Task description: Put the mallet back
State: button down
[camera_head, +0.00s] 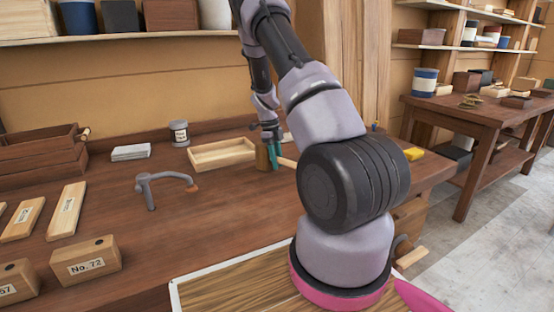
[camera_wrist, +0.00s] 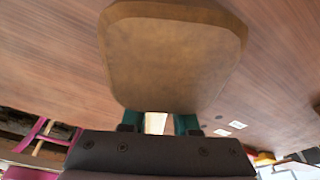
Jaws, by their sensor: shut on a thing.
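The mallet has a brown wooden head (camera_head: 262,157) and a pale handle (camera_head: 287,163). It is near the back right of the workbench (camera_head: 235,210), just right of a shallow wooden tray. My gripper (camera_head: 274,155) points down with its teal fingers shut on the handle, close to the head. In the wrist view the mallet head (camera_wrist: 175,60) fills the upper middle, and part of the pale handle (camera_wrist: 155,122) shows between the teal fingers (camera_wrist: 158,124). I cannot tell whether the mallet touches the bench top. My arm hides part of the bench's right side.
The shallow tray (camera_head: 222,154), a grey tin (camera_head: 180,132) and white papers (camera_head: 131,152) stand along the back. A grey holdfast (camera_head: 160,188) stands mid-bench. A box marked No. 72 (camera_head: 88,262) and labelled boards (camera_head: 67,210) are at left. The bench middle is clear.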

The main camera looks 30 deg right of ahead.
jog(key=shift+f, duration=0.45)
dwell(0.3)
jog(key=c, duration=0.6)
grip_release()
jog(key=shift+s+d+v, duration=0.15)
jog(key=shift+s+v, duration=0.1)
jog(key=shift+v, duration=1.05)
jog(key=shift+s+d+v, duration=0.1)
jog(key=shift+s+v, duration=0.15)
jog(key=shift+v, duration=1.05)
jog(key=shift+s+d+v, duration=0.15)
jog(key=shift+s+v, duration=0.1)
jog(key=shift+v, duration=1.05)
jog(key=shift+r, duration=0.2)
